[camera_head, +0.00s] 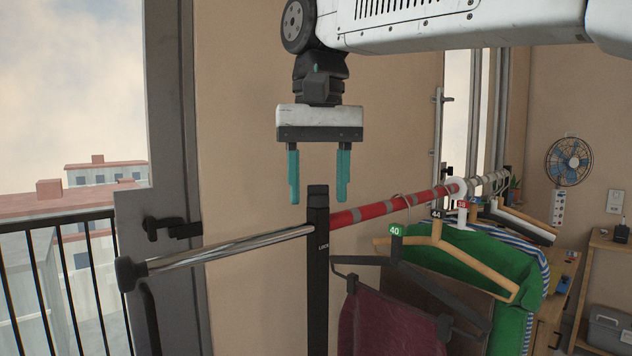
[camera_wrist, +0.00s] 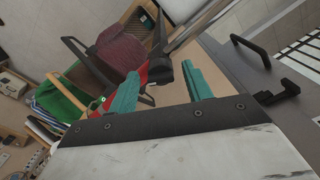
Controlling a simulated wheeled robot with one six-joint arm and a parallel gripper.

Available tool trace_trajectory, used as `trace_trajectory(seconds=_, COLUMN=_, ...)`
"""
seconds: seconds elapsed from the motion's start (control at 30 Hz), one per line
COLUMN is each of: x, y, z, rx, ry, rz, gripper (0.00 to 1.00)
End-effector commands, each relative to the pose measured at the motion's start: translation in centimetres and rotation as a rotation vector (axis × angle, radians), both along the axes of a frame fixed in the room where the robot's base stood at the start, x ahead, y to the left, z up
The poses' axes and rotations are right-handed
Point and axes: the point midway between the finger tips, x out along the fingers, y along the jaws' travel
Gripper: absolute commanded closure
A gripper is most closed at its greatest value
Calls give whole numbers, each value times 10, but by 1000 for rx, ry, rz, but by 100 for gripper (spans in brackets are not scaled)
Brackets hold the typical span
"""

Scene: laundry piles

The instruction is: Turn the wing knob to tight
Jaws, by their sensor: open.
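My gripper (camera_head: 318,202) points down with its two teal fingers apart and nothing visibly held between them. It also shows in the wrist view (camera_wrist: 159,72). A tall black upright piece (camera_head: 318,235) with small white lettering stands where the chrome rod meets the red rod. In the wrist view a black piece (camera_wrist: 160,36) shows beyond the gap between the fingers. I cannot make out a separate wing shape, how far the knob is turned, or whether a finger touches it.
The red rod (camera_head: 385,207) carries hangers with a green garment (camera_head: 470,262) and a maroon cloth (camera_head: 385,325) to the right. The chrome rod (camera_head: 230,248) runs left to a black end cap near the window frame (camera_head: 172,100). The wall stands behind.

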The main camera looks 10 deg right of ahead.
Motion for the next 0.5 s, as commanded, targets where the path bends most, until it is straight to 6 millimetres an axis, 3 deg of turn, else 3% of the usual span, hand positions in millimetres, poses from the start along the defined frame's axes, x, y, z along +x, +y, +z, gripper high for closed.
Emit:
trace_trajectory(seconds=0.17, x=0, y=1, z=0, rx=0, ry=0, rz=1, gripper=53)
trace_trajectory(seconds=0.3, x=0, y=1, z=0, rx=0, ry=0, rz=2, gripper=92)
trace_trajectory(seconds=0.5, x=0, y=1, z=0, rx=0, ry=0, rz=6, gripper=95)
